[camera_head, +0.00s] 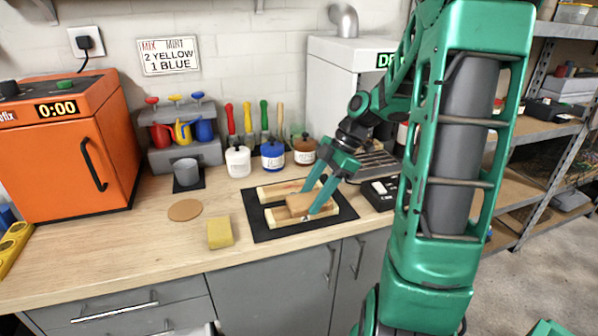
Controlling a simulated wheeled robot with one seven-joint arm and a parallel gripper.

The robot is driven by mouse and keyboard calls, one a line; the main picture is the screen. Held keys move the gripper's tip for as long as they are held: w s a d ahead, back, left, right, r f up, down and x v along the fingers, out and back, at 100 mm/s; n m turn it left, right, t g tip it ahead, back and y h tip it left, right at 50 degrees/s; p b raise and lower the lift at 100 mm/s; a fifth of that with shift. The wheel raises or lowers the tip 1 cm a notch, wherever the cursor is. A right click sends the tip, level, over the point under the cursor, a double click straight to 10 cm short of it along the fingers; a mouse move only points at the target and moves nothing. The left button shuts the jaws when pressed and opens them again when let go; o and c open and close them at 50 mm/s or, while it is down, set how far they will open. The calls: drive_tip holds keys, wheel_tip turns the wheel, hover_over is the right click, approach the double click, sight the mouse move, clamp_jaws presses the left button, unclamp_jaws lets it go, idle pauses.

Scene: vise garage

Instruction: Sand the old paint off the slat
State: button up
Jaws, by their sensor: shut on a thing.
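My gripper (309,203) reaches down from the right over the black mat (262,234) on the workbench. Its teal fingers are shut on a tan block (299,205), which looks like a sanding block. Two pale wooden strips lie on the mat, a rear strip (272,191) and a front strip (277,218). The block sits at the front strip, but I cannot tell whether it touches it. I cannot tell which strip is the slat. Some reddish marks show on the wood. The fingers and block hide part of the strips.
A yellow sponge (220,233) and a round cork disc (185,209) lie left of the mat. Several jars, including a white jar (238,162), stand behind it. A black device (381,193) is at its right. An orange oven (65,150) stands at the left.

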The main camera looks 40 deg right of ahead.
sight(297, 201)
drive_tip(key=shift+a, duration=0.15)
drive_tip(key=shift+w+a, duration=0.25)
drive_tip(key=shift+a, duration=0.6)
drive_tip(key=shift+w+a, duration=0.2)
drive_tip(key=shift+a, duration=0.65)
drive_tip(key=shift+w+r, duration=0.1)
drive_tip(key=shift+r, duration=0.05)
wheel_tip(297, 201, up, 2)
drive_tip(key=shift+r, duration=2.95)
drive_tip(key=shift+a, duration=0.1)
